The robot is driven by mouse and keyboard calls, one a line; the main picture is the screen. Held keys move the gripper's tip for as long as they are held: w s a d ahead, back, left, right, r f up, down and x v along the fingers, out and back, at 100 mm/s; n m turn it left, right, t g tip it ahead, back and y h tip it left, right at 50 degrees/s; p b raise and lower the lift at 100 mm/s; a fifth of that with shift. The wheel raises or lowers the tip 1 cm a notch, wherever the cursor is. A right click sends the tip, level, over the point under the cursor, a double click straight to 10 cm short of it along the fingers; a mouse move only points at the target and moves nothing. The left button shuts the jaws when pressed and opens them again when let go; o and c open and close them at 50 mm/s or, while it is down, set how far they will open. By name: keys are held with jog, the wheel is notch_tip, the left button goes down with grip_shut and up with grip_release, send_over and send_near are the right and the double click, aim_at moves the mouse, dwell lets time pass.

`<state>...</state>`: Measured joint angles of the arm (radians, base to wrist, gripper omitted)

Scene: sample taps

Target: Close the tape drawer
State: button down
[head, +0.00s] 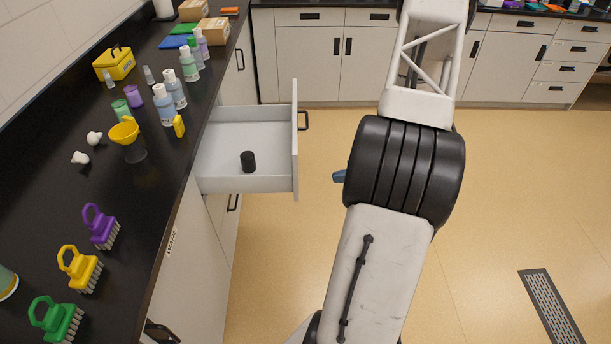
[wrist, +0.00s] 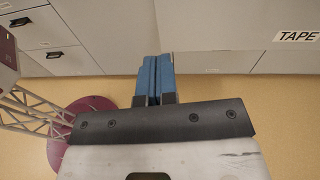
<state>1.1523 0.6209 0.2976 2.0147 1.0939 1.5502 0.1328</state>
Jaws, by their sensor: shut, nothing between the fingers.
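An open white drawer (head: 295,158) sticks out from the left-hand counter, with a dark handle on its front. A small black cylinder stands inside it. In the wrist view, a pale panel with a TAPE label (wrist: 297,36) shows at the upper right; I cannot tell for sure that it is this drawer's front. My gripper has its blue fingers (wrist: 155,78) together and empty, pointing toward the pale fronts. In the head view, only a blue bit of my gripper (head: 339,176) shows to the right of the drawer front, apart from it in the picture; my arm hides the rest.
The black counter (head: 150,190) holds bottles, a yellow funnel and several brushes (head: 80,268) along the left. More cabinets (head: 320,60) line the back wall. The tan floor right of the drawer is clear, apart from a flush grate (head: 548,305).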

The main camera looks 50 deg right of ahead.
aim_at(206, 177)
jog(key=d, duration=0.1)
jog(key=d+m+t, duration=0.1)
jog(key=d+t, duration=0.1)
jog(key=shift+s+d+f+m, duration=0.15)
jog(key=shift+s+f+m, duration=0.1)
jog(key=shift+f+m, duration=0.15)
jog(key=shift+w, duration=0.1)
jog(key=x, duration=1.4)
dwell(0.5)
jog(key=x, duration=3.4)
jog(key=shift+w+d+r, duration=0.1)
jog(key=shift+w+d, duration=0.1)
jog(key=shift+w, duration=0.2)
jog(key=shift+w+a, duration=0.2)
jog(key=shift+w, duration=0.1)
jog(key=shift+w+a+r, duration=0.1)
